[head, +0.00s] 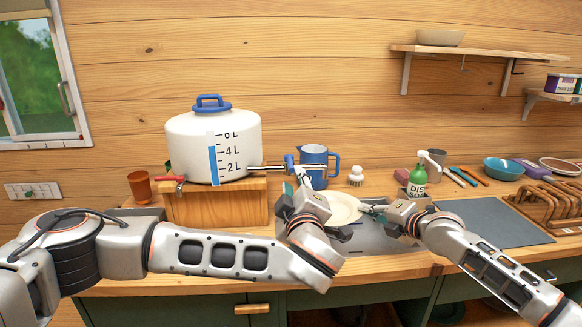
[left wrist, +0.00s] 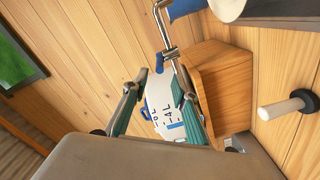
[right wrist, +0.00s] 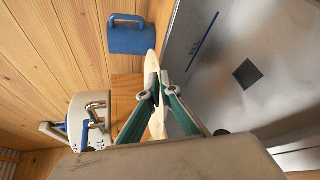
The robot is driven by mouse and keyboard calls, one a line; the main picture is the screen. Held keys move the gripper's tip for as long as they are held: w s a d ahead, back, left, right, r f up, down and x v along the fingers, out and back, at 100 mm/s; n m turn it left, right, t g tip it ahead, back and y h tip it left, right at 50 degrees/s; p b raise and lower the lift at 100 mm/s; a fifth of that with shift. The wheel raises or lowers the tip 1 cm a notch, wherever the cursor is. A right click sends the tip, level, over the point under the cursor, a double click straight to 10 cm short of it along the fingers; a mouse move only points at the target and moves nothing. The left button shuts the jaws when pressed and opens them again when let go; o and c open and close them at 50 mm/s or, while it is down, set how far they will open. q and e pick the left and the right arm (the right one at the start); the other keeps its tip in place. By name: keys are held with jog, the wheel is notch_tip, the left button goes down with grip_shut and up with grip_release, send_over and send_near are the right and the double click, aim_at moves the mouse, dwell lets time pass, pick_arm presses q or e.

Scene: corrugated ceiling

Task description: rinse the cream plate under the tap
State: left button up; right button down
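The cream plate (head: 343,207) is held over the metal sink (head: 375,240). My right gripper (head: 372,208) is shut on its right edge; the right wrist view shows the plate (right wrist: 154,82) edge-on between the fingertips. The chrome tap (head: 268,168) sticks out to the right from the white tank (head: 190,145), and also shows in the left wrist view (left wrist: 164,30). My left gripper (head: 290,180) is close to the tap, its fingers apart with nothing held between them. I see no running water; the left hand partly hides the plate.
The tank stands on a wooden box (head: 215,207). A blue mug (head: 314,165) and white brush (head: 356,175) stand behind the sink. A green soap bottle (head: 417,182) is beyond the right hand. A dish rack (head: 550,203) is far right, and a brown cup (head: 140,187) left.

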aim_at(291, 163)
pick_arm(q)
jog(key=w, duration=0.9)
jog(key=shift+w+a, duration=0.1)
jog(key=shift+w, duration=0.05)
grip_shut()
